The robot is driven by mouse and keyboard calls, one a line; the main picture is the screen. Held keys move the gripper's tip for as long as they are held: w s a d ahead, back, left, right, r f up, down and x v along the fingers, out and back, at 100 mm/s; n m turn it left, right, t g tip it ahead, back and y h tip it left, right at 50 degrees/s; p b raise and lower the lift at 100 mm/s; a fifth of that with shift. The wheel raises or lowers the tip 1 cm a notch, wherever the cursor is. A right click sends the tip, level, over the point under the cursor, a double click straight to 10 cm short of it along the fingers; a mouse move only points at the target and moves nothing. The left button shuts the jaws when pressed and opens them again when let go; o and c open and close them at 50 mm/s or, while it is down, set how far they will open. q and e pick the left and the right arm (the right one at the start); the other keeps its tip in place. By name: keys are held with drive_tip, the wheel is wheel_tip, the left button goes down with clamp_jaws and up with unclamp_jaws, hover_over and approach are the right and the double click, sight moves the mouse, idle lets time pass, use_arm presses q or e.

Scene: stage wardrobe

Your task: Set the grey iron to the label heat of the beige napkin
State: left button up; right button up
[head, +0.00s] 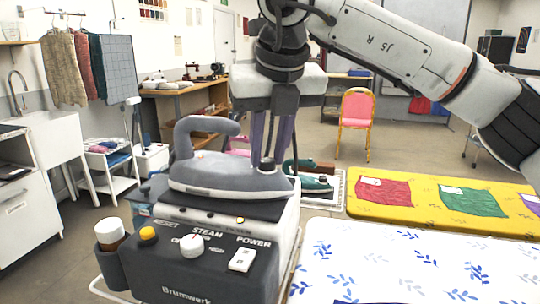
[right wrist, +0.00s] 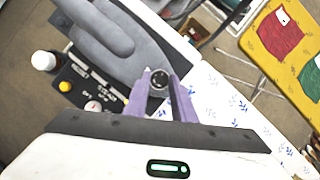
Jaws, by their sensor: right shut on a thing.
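The grey iron (head: 225,175) rests flat on top of a dark steam station (head: 200,262) marked Brumwerk. My right gripper (head: 266,158) points straight down over the iron's front end. Its purple fingers are shut on a small dark round dial (right wrist: 159,77) that stands up from the iron. The dial's setting is too small to read. The iron's grey body (right wrist: 105,40) also shows in the right wrist view. I cannot make out a beige napkin in either view. My left gripper is not in view.
The station carries a white knob (head: 193,245), a yellow button (head: 148,233) and a power switch (head: 242,260). A white board with blue leaves (head: 410,260) is at right. Red (head: 384,192) and green (head: 470,200) labelled cloths lie on a yellow board. A teal iron (head: 306,184) stands behind.

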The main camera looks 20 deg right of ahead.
drive_tip(key=m+h, duration=0.1)
drive_tip(key=m, duration=0.1)
drive_tip(key=shift+a+m, duration=0.2)
drive_tip(key=shift+m, duration=0.2)
drive_tip(key=m+h, duration=0.1)
drive_tip(key=m, duration=0.1)
drive_tip(key=shift+w+a+m+g, duration=0.1)
drive_tip(key=shift+m+g, duration=0.2)
drive_tip(key=shift+m, duration=0.1)
drive_tip(key=m, duration=0.2)
drive_tip(key=shift+m+g+h, duration=0.4)
drive_tip(key=shift+w+a+m+h+p, duration=0.1)
drive_tip(key=shift+m+h+p, duration=0.2)
drive_tip(key=shift+m, duration=0.6)
drive_tip(key=o, duration=1.1)
drive_tip(key=shift+c, duration=0.2)
